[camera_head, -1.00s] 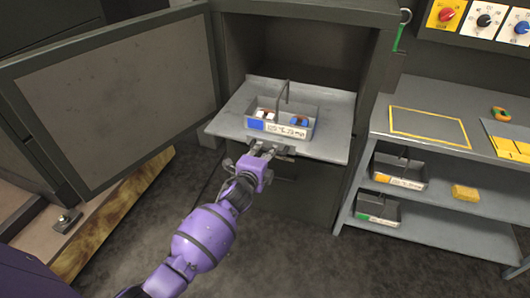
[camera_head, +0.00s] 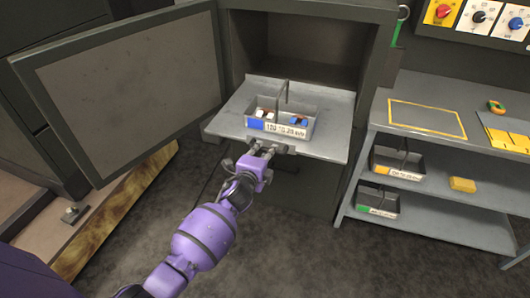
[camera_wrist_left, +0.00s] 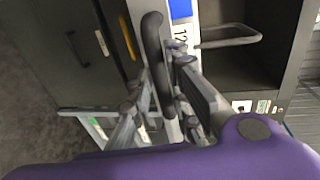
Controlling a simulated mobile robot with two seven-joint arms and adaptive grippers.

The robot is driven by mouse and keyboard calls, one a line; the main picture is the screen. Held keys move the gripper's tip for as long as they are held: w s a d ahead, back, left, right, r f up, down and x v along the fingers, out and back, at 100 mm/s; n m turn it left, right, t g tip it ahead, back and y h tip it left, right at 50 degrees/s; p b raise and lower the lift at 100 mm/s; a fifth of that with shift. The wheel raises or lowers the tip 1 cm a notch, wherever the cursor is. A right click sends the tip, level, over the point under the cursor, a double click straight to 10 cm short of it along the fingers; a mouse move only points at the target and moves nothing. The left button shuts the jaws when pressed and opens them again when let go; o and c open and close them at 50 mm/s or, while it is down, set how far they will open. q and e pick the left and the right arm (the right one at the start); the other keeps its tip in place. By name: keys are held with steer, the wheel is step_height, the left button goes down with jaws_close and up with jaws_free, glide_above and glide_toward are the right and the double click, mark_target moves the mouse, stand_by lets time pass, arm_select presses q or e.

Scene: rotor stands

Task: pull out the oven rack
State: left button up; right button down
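The oven rack (camera_head: 232,121) is a flat grey shelf sticking well out of the front of the open oven (camera_head: 300,45). A dark handle bar sits at its front edge and shows clearly in the wrist view (camera_wrist_left: 155,50). My left gripper (camera_head: 267,150) is at that front edge. In the wrist view its two fingers (camera_wrist_left: 160,98) lie on either side of the handle and look closed on it. A grey divided tray (camera_head: 282,122) with a carrying handle and a label stands on the rack, holding small blue, white and red parts. My right gripper is not in view.
The oven door (camera_head: 125,85) stands wide open at the left. At the right is a grey shelf unit (camera_head: 470,125) with trays, a yellow block (camera_head: 462,184) and a yellow-outlined area (camera_head: 427,118). Dark floor (camera_head: 300,250) in front is free.

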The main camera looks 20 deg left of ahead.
arm_select(q)
steer(key=shift+o, duration=1)
steer(key=shift+s, duration=0.1)
steer(key=v, duration=1.2)
steer(key=s+f+n+g+p, duration=0.1)
steer(key=s+f+n, duration=0.5)
steer(key=s, duration=0.6)
steer(key=s+f+n+g+p, duration=0.1)
steer(key=s+f+n+g, duration=0.2)
steer(key=s, duration=1)
steer(key=s+f+n+g+p, duration=0.1)
steer(key=s+f+n+g, duration=0.2)
steer(key=s+f+n, duration=0.5)
steer(key=s+n, duration=0.1)
steer(key=s, duration=0.4)
steer(key=shift+d+f, duration=0.3)
steer(key=shift+d, duration=0.1)
